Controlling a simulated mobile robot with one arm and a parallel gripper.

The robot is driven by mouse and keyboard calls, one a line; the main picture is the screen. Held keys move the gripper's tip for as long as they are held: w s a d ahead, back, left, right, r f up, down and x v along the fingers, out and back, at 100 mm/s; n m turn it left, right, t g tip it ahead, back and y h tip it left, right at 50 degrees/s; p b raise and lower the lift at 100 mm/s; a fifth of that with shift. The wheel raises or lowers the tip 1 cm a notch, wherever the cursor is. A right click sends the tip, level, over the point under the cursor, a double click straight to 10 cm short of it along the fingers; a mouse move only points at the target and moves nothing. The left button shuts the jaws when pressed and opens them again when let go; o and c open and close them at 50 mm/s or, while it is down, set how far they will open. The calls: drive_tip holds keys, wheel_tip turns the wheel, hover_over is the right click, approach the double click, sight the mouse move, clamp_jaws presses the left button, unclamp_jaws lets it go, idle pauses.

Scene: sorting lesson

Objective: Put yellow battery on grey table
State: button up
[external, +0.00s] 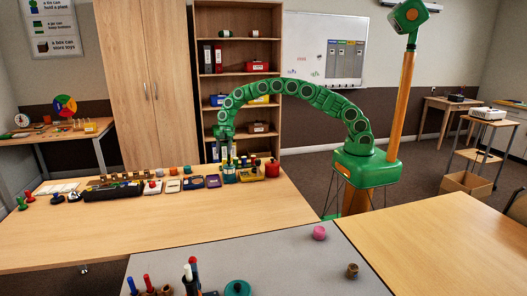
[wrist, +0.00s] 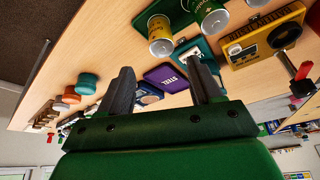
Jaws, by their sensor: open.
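The yellow battery (wrist: 160,36) stands at the top middle of the wrist view, by a dark green holder (wrist: 150,13). A green battery (wrist: 213,19) is to its right. My gripper (wrist: 159,68) is open and empty, its fingers apart, with the yellow battery beyond the fingertips. In the external view my gripper (external: 225,152) hangs over the far side of the wooden table, above the batteries; the yellow one is too small to pick out there. The grey table (external: 285,262) is at the front.
A purple box marked STEEL (wrist: 166,77) lies beyond the fingers, and a yellow device (wrist: 262,36) is at right. A row of small items lines the wooden table's far edge (external: 120,225). The grey table bears a pink item (external: 319,233) and a brown item (external: 352,270).

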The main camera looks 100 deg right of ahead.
sight(224, 163)
drive_tip(key=shift+w+d+f, duration=0.1)
drive_tip(key=shift+f, duration=0.35)
drive_tip(key=shift+x, duration=1)
drive_tip(key=x, duration=0.4)
drive_tip(key=shift+s+f, duration=0.35)
drive_tip(key=shift+s, duration=0.1)
drive_tip(key=shift+w+f, duration=0.1)
drive_tip(key=shift+f, duration=0.3)
clamp_jaws()
drive_tip(key=shift+r, duration=0.15)
